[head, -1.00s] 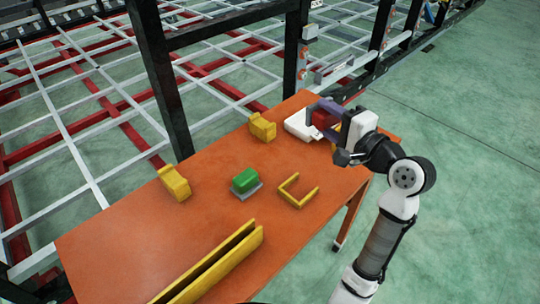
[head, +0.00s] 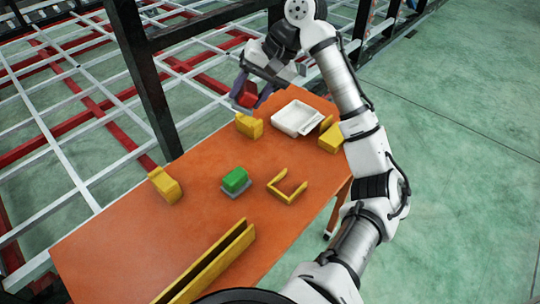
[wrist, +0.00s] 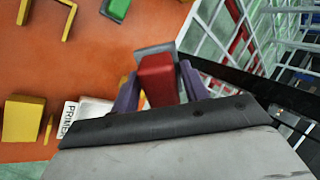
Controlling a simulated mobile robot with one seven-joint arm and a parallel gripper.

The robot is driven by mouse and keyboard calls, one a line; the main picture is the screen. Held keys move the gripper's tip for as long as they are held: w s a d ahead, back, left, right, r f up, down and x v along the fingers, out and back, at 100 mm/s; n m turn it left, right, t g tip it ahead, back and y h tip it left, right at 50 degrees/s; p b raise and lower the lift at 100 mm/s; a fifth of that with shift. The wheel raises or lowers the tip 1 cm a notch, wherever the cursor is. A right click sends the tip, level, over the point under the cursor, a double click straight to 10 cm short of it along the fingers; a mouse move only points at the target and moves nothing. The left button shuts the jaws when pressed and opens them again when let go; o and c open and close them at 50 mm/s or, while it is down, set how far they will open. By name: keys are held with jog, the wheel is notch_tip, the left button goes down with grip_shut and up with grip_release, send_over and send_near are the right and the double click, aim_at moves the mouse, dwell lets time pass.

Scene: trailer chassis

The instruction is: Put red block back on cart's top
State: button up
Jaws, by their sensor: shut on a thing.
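The red block (head: 246,95) is between the purple fingers of my gripper (head: 252,98). My gripper is shut on it and holds it up near the far edge of the cart's orange top (head: 130,240). In the wrist view the red block (wrist: 158,78) sits between the two fingers, with a grey plate (wrist: 154,50) at its outer end. The orange top (wrist: 130,30) shows to the left there. I cannot tell if the block is over the top or just past its edge.
A green block on a grey base (head: 235,181), yellow brackets (head: 166,185), a yellow U-shaped piece (head: 288,187) and a long yellow channel (head: 210,265) rest on the top. A white tray (head: 297,117) stands at the far end. A black post (head: 145,90) rises behind.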

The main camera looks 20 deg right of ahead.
aim_at(271, 159)
jog(key=n+h, duration=0.1)
jog(key=n+g+h, duration=0.1)
jog(key=shift+d+r+h+p, duration=0.1)
jog(key=shift+d+h+p, duration=0.1)
jog(key=shift+h+p, duration=0.2)
jog(key=s+d+r+n+h, duration=0.1)
jog(key=d+n+h, duration=0.1)
jog(key=d+h, duration=0.2)
notch_tip(271, 159, down, 20)
jog(key=p, duration=0.4)
jog(key=shift+d, duration=0.1)
jog(key=o, duration=1)
jog(key=shift+c, duration=0.2)
notch_tip(271, 159, up, 12)
jog(key=b, duration=0.2)
jog(key=shift+b, duration=0.3)
